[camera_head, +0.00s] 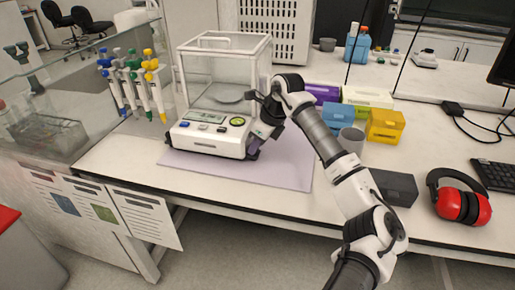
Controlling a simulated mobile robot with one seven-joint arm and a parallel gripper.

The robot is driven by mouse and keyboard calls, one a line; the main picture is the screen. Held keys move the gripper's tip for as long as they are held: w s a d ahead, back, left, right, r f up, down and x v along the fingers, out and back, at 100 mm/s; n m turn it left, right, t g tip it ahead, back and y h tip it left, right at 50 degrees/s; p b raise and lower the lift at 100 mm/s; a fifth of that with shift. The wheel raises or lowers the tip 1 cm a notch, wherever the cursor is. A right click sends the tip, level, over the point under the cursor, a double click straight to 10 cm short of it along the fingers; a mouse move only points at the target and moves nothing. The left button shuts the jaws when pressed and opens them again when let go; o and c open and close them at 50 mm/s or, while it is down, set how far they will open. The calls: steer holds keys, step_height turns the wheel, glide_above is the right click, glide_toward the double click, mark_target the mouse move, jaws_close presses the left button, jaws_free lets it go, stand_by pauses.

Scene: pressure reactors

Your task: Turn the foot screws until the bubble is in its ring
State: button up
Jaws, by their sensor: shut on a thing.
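A white balance (208,139) with a clear glass draft shield stands on a pale purple mat (285,174). Its front carries a small display (205,117) and a round yellow-green level (237,121) with a dark rim. The bubble is too small to place against its ring. My gripper (254,152) reaches down at the balance's front right corner and is shut on the right foot screw there, which the fingers mostly hide.
A rack of pipettes (135,78) stands left of the balance. Blue (338,115) and yellow (385,125) boxes, a grey cup (351,140), a dark box (396,188) and red ear defenders (461,204) lie to the right, near my arm. The mat's front is clear.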

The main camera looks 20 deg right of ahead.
steer(key=shift+s+m+b, duration=0.1)
steer(key=shift+m+b, duration=0.25)
steer(key=shift+m, duration=0.15)
steer(key=o, duration=1)
steer(key=shift+c, duration=0.2)
steer(key=shift+r, duration=0.1)
